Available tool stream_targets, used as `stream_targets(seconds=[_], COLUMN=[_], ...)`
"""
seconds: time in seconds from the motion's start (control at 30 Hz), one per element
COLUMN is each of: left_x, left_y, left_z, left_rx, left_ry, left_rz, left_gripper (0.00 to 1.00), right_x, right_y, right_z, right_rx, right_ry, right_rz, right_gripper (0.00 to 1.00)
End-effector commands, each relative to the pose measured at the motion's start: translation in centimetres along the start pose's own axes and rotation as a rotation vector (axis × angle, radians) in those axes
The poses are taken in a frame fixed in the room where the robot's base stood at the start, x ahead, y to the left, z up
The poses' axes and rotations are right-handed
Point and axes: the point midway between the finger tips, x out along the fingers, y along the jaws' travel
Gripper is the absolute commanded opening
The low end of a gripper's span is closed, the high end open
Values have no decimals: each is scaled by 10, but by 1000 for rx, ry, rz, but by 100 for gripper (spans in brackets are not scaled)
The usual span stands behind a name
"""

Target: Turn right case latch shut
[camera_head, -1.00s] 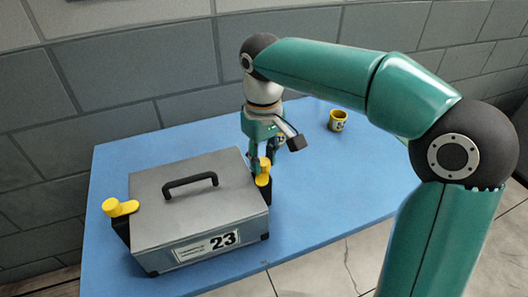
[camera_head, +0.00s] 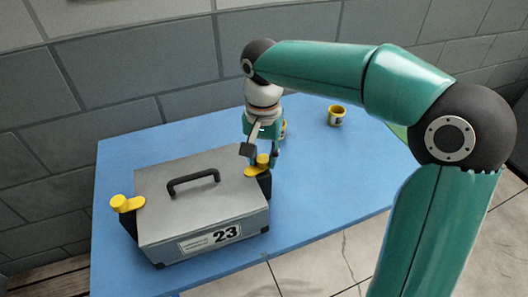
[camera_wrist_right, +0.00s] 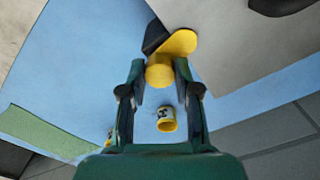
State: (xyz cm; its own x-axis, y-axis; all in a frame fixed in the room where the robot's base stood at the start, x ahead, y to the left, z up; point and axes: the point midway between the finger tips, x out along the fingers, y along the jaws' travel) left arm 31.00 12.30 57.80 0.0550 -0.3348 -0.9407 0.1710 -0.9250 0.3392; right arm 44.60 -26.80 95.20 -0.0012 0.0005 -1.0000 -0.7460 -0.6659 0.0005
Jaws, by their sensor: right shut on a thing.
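The grey case (camera_head: 215,205) sits on the blue table, lid closed. Its right latch (camera_head: 256,170) is a yellow knob with a flat arm, and the arm reaches left over the lid edge. In the right wrist view the latch arm (camera_wrist_right: 181,42) lies partly over the grey lid. My right gripper (camera_head: 261,158) is shut on the knob, which sits between its two fingertips in the wrist view (camera_wrist_right: 158,72). The yellow left latch (camera_head: 127,203) is at the case's left side, its arm reaching toward the lid. My left gripper is in neither view.
A yellow cup (camera_head: 336,115) stands on the blue table (camera_head: 330,185) behind the case to the right. Another yellow cup (camera_head: 283,128) is partly hidden behind my right gripper. A green patch (camera_wrist_right: 40,132) lies on the table. The table's front right is clear.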

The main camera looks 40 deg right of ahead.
Motion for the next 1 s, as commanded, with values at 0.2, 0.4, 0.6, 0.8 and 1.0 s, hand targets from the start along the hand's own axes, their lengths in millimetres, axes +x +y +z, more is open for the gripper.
stream_targets(seconds=[0.2,0.4,0.6,0.8,1.0], left_x=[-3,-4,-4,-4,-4], left_y=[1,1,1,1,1], left_z=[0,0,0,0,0], left_rx=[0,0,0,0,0], left_ry=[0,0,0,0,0], left_rz=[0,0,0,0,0], left_gripper=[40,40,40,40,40], right_x=[-1,-1,-1,-1,-1], right_y=[0,0,0,0,0], right_z=[-1,-1,-1,-1,-1], right_rx=[123,180,197,197,196], right_ry=[3,3,3,3,3], right_rz=[-1,-1,-2,-2,-2], right_gripper=[0,0,0,0,50])
